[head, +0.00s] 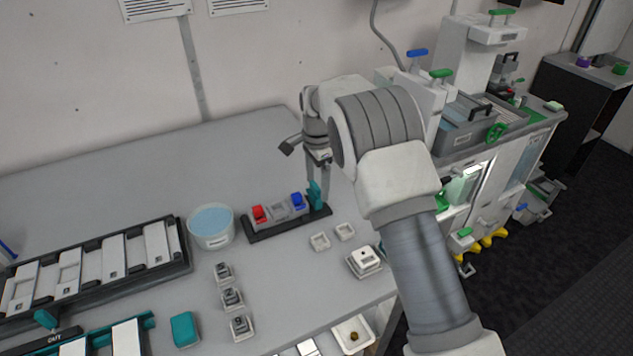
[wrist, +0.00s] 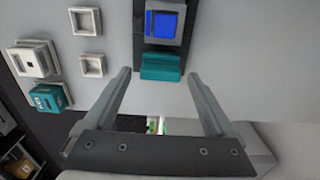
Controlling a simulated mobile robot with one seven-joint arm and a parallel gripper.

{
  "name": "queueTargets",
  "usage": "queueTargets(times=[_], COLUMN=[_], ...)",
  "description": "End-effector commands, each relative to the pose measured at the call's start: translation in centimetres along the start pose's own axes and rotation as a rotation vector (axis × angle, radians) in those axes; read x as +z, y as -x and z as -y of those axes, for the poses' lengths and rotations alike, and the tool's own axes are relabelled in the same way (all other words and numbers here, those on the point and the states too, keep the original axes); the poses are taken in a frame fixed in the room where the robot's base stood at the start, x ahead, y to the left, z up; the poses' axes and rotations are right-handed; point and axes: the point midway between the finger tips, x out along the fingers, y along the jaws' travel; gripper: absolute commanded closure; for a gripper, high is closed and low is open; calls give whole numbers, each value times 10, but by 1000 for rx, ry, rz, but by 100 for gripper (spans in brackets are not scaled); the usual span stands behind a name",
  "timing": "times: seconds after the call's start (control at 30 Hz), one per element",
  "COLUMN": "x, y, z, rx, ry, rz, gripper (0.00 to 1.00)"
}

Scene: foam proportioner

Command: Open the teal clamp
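The teal clamp (head: 315,195) stands upright at the right end of a black rack (head: 262,234) on the grey table. In the wrist view the teal clamp (wrist: 161,67) lies between and slightly beyond the fingertips, below the blue block. My gripper (head: 318,176) points down over that end of the rack. In the wrist view my gripper (wrist: 159,75) is open, with a finger to each side of the clamp and a visible gap on both sides. Whether the fingertips are level with the clamp's height I cannot tell.
The rack also holds a red block (head: 259,213) and a blue block (head: 297,200). A tub of blue liquid (head: 211,226) stands left of it. Small white trays (head: 320,241) and a stacked white block (head: 364,261) lie nearby in front. A machine with a grey basin (head: 468,137) stands at right.

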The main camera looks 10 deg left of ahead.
Motion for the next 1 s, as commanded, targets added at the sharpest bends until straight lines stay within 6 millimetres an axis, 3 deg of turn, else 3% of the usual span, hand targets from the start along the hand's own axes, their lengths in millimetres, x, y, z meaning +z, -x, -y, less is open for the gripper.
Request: queueTargets(times=[0.17,0.33,0.8,1.0], x=[1,1,0,0], y=[1,19,130,162], z=[0,1,1,0], rx=[0,-3,-4,-1], ry=[0,0,0,0], rz=[1,1,-1,0], gripper=[10,10,10,10])
